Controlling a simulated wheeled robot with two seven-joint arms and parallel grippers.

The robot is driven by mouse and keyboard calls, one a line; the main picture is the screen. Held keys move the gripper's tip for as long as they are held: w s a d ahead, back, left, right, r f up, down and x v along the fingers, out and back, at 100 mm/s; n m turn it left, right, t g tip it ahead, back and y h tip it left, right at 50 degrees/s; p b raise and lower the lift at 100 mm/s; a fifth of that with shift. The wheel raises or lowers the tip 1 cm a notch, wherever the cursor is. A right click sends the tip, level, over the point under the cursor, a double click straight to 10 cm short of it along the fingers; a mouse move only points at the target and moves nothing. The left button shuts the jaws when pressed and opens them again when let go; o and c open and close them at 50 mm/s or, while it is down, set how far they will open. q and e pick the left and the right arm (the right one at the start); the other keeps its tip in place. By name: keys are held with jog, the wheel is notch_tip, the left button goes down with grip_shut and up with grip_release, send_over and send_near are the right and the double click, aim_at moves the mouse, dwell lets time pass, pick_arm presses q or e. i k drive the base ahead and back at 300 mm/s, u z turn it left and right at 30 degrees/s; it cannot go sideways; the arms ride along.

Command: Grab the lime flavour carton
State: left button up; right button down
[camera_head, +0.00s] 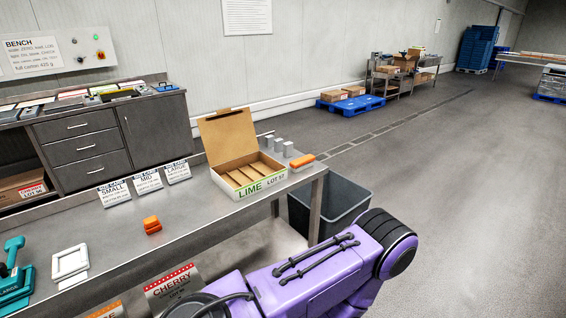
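The lime flavour carton (249,189) stands on the metal bench (195,222), near its right end. It is a white-fronted cardboard box with a green label reading LIME and LOT 57. Its brown lid (229,135) is raised at the back, and brown strips show inside. A purple arm of mine crosses the bottom of the view in front of the bench, with a black joint at the right. Neither gripper shows, so what they hold is hidden.
Orange pieces (152,225) lie on the bench. A dark bin (340,205) stands beyond the bench end. A CHERRY-labelled box (172,285) is below the front edge.

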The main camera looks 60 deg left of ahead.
aim_at(243, 178)
jog(key=u, duration=0.25)
jog(key=i, duration=1.05)
jog(key=u, duration=1.45)
jog(key=i, duration=0.8)
jog(key=u, duration=0.9)
